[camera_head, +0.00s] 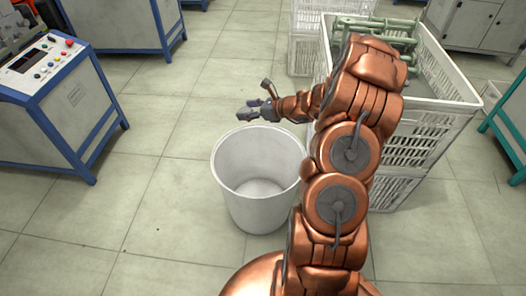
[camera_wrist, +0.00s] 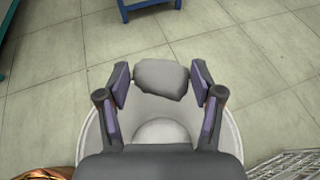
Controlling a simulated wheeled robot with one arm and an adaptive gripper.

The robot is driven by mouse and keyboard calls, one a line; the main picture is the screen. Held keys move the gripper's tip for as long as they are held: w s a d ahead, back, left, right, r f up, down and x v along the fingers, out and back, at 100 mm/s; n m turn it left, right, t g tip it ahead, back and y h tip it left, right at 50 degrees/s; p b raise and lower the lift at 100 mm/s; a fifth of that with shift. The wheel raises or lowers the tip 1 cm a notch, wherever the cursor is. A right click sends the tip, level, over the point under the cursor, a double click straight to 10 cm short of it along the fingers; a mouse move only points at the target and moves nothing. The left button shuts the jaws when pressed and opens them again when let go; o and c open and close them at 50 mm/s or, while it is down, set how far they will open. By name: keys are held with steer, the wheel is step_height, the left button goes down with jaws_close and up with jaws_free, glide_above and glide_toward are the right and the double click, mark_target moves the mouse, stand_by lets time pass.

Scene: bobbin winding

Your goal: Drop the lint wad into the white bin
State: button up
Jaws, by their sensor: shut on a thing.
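The white bin (camera_head: 258,205) stands on the tiled floor in the middle of the head view, upright, its inside bare where I see it. In the wrist view the bin (camera_wrist: 90,138) lies below my gripper, with its rim around the fingers. The lint wad (camera_wrist: 160,79) is a grey, rounded lump between the fingertips. My gripper (camera_wrist: 160,82) is shut on the wad and holds it in the air. In the head view my gripper (camera_head: 250,110) is above the bin's far rim. The wad is too small there to tell from the grey fingers.
A large white crate (camera_head: 425,130) with green parts (camera_head: 375,24) in it stands to the right of the bin. A blue-framed control desk (camera_head: 60,110) stands at the left. The floor (camera_head: 140,210) left of the bin is clear.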

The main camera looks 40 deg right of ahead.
steer(key=s+d+f+b, duration=0.1)
steer(key=s+f+b, duration=0.1)
steer(key=f+b, duration=0.4)
steer(key=s+d+f+b, duration=0.2)
steer(key=f+b, duration=0.3)
steer(key=f, duration=0.8)
steer(key=shift+s+d+b, duration=0.2)
steer(key=shift+s+b, duration=0.15)
steer(key=shift+s, duration=0.1)
steer(key=o, duration=0.9)
steer(key=v, duration=1.2)
steer(key=shift+w+d+r, duration=0.1)
steer(key=shift+w+d, duration=0.05)
steer(key=shift+d, duration=0.05)
